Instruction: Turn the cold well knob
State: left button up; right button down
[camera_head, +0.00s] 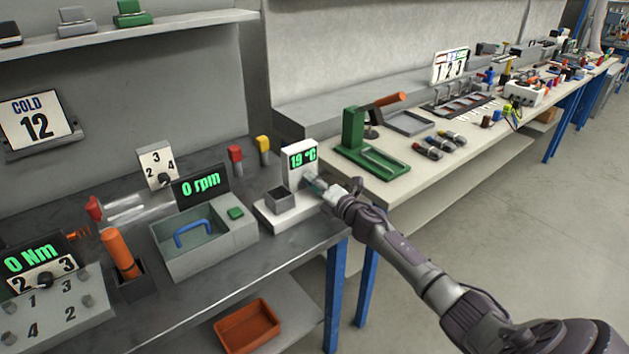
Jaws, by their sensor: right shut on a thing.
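The cold well (296,214) is a small white unit on the dark bench. It has a square grey well (280,198) on its base and an upright panel whose green display (302,158) reads 19 °C. My right gripper (319,187) reaches in from the lower right and is shut at the right side of the unit, below the display. The knob there is hidden by the fingers, so its position cannot be read. A sign (38,122) on the wall at the left reads COLD 12. My left gripper is out of view.
Left of the well stands a grey box (190,262) with a blue handle and a 0 rpm display (201,186). A red and a yellow switch (263,143) stand behind. A green stand (352,130) is on the pale bench at right. An orange bin (247,326) sits below.

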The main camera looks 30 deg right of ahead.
jog(key=m+p, duration=0.1)
jog(key=m, duration=0.3)
jog(key=shift+r+m+p, duration=0.1)
jog(key=shift+m+p, duration=0.2)
jog(key=shift+p, duration=0.05)
jog(key=shift+m+p, duration=0.55)
jog(key=shift+m, duration=1.35)
jog(key=c, duration=0.8)
grip_release()
jog(key=shift+o, duration=0.2)
jog(key=shift+s, duration=0.1)
